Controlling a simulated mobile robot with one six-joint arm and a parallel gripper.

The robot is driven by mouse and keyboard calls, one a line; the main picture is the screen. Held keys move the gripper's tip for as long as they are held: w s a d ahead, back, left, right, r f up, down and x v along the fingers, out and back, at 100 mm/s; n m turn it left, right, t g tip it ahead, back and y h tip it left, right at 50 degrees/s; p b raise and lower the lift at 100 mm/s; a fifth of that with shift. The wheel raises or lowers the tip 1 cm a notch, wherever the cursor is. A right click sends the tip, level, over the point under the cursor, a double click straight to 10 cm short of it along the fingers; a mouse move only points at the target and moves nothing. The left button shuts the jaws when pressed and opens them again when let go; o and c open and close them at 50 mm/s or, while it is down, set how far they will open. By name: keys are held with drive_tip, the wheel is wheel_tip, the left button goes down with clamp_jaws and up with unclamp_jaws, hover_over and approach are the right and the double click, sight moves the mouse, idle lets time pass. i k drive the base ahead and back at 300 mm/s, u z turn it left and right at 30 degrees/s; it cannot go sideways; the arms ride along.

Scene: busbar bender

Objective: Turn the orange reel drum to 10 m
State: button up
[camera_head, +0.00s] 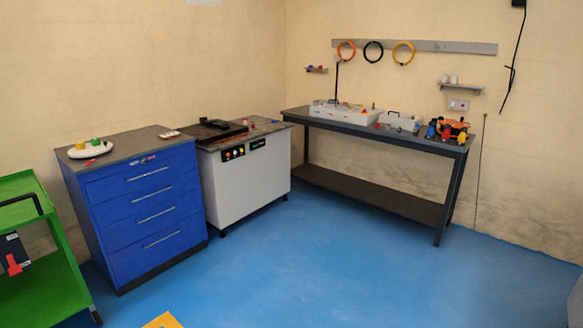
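A small cluster with orange, black and red parts (449,129) stands at the right end of the dark workbench (350,125) along the back wall. It looks like the orange reel drum, but it is too small to read any scale or marking on it. My gripper is not in view, and the cluster stands far across the room.
A blue drawer cabinet (152,215), a white machine cabinet (255,175) and a green cart (40,235) stand along the left. Coiled cables (373,51) hang above the bench. A yellow object (163,321) shows at the bottom edge. The blue floor (330,265) before the bench is clear.

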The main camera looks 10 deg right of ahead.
sight(454, 132)
drive_tip(key=z, duration=0.15)
drive_tip(key=i, duration=1.05)
drive_tip(key=z, duration=0.45)
drive_tip(key=i, duration=0.9)
drive_tip(key=z, duration=0.35)
drive_tip(key=i, duration=0.85)
drive_tip(key=z, duration=0.45)
drive_tip(key=i, duration=1.05)
drive_tip(key=z, duration=1.85)
drive_tip(key=k, duration=0.1)
drive_tip(key=u, duration=2.95)
